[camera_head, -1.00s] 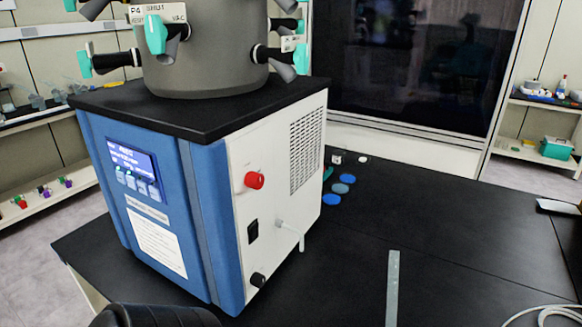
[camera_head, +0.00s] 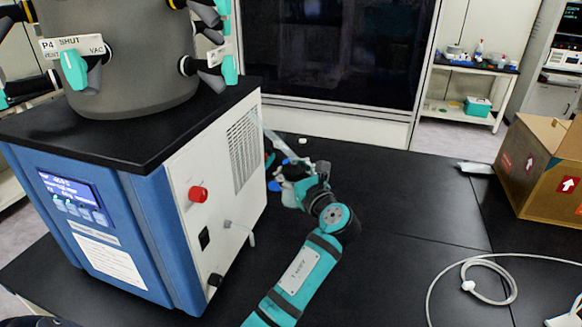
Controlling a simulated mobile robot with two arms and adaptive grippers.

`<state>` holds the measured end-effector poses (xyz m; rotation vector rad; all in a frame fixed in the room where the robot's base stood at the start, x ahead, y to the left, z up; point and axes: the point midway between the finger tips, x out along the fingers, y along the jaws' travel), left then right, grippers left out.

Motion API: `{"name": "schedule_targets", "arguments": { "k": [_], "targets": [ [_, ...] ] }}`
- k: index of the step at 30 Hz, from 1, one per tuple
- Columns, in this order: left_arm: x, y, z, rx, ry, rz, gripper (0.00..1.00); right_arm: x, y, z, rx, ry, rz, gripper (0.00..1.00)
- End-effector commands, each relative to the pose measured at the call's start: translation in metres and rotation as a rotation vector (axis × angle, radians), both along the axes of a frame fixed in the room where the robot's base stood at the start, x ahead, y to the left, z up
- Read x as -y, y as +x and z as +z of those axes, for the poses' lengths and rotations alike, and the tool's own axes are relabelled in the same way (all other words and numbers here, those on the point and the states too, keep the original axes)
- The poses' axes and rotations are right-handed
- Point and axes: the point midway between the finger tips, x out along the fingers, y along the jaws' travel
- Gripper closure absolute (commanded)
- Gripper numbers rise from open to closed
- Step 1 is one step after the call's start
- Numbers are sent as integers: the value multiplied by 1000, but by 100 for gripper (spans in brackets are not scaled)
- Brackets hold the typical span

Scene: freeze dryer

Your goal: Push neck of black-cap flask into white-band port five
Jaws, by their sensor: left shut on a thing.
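The grey drum (camera_head: 135,60) of the freeze dryer carries several ports with black stubs and teal valve handles. One port (camera_head: 85,75) has a label reading P4 SHUT VAC. Another port (camera_head: 205,68) points right, with a partly readable label (camera_head: 216,54). I cannot pick out a white band that marks port five. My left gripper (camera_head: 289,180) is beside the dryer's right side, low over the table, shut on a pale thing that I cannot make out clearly. The black-cap flask cannot be identified for certain. My right gripper is not in view.
The dryer's blue and white cabinet (camera_head: 110,215) fills the left, with a red knob (camera_head: 197,194) and a small spout on its side. A cardboard box (camera_head: 540,165) stands at right. A white hose (camera_head: 480,262) lies coiled at front right. The black table (camera_head: 400,200) between is clear.

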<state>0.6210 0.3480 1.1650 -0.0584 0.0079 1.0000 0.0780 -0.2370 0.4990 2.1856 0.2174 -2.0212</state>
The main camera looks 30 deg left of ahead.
Motion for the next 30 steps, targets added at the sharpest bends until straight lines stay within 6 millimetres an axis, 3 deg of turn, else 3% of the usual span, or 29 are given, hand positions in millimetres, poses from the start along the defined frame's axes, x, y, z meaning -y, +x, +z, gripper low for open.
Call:
{"name": "schedule_targets", "arguments": {
  "k": [8,19,24,30],
  "targets": [
    [-9,-2,9,3,3,-1,100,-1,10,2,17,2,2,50],
    [-30,-8,28,3,3,-2,100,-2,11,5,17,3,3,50],
    [-38,-9,39,1,3,-2,100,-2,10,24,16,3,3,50],
    [-45,-11,43,3,2,-3,100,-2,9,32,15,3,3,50]
  ]
}}
